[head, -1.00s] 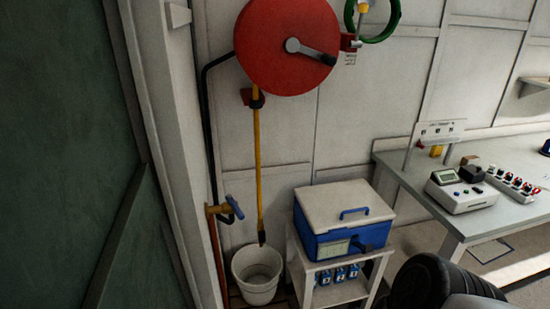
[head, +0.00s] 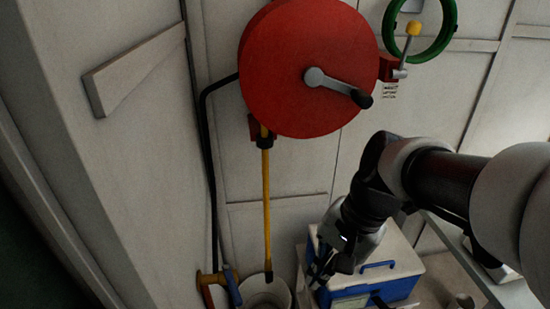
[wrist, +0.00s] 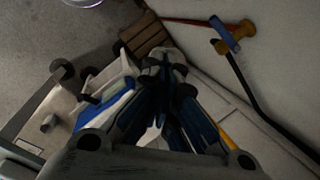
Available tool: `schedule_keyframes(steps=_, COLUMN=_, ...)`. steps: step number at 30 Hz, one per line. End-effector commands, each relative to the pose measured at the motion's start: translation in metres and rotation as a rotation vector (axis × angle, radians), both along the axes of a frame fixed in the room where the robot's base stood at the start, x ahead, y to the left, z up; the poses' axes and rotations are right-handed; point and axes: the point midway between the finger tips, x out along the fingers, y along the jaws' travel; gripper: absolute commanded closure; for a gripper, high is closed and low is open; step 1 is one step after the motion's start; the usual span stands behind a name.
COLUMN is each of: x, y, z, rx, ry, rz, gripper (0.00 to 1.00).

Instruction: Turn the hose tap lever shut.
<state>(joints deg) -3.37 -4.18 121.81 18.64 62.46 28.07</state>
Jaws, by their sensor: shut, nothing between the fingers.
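The hose tap has a brass body (head: 207,279) low on the wall, at the bottom of the head view, with a blue lever (head: 233,289) on its right side. In the wrist view the blue lever (wrist: 224,34) is at the upper right, in front of the brass body (wrist: 244,28). My gripper (head: 316,278) is shut and empty, pointing down to the right of the tap, in front of the blue and white box. In the wrist view my gripper (wrist: 166,66) is apart from the lever. The lower end of the tap is cut off in the head view.
A white bucket (head: 266,290) stands right of the tap, below a yellow hose (head: 267,205). A red hose reel (head: 300,60) hangs above. The blue and white box (head: 395,266) sits below my arm.

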Motion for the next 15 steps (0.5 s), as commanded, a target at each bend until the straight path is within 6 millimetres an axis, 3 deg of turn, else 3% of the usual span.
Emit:
schedule_keyframes(steps=2, x=0.021, y=0.018, z=0.008, rx=0.045, ry=0.104, rz=-0.082, gripper=1.00)
schedule_keyframes(steps=6, x=0.050, y=0.048, z=0.003, rx=0.107, ry=0.275, rz=-0.232, gripper=1.00)
schedule_keyframes(steps=15, x=0.076, y=0.081, z=-0.014, rx=0.156, ry=0.464, rz=-0.393, gripper=1.00)
